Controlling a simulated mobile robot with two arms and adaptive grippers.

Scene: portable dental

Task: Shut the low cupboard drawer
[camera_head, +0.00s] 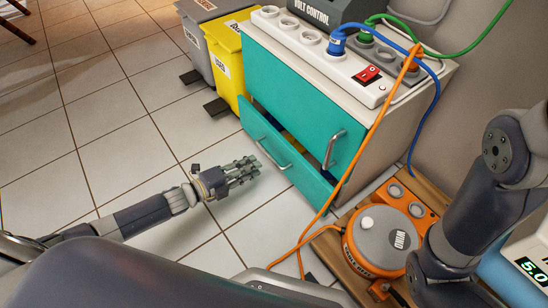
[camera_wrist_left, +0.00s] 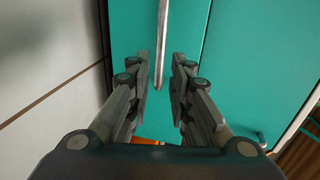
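The low cupboard drawer (camera_head: 262,131) has a teal front with a metal bar handle (camera_head: 275,154). It stands out from the white and teal cupboard (camera_head: 290,85), with a gap behind its top edge. My left gripper (camera_head: 256,166) is just in front of the drawer, close to the handle, with its fingers pointing at the front. In the left wrist view the fingers (camera_wrist_left: 161,62) are apart, with the handle (camera_wrist_left: 162,30) lined up between them; I cannot tell whether they touch. My right gripper is not in view.
A yellow bin (camera_head: 233,55) and a grey bin (camera_head: 197,40) stand left of the cupboard. An orange cable (camera_head: 361,150) hangs past its right side to an orange device (camera_head: 380,240). A power strip (camera_head: 320,50) lies on top. The tiled floor (camera_head: 100,110) at left is clear.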

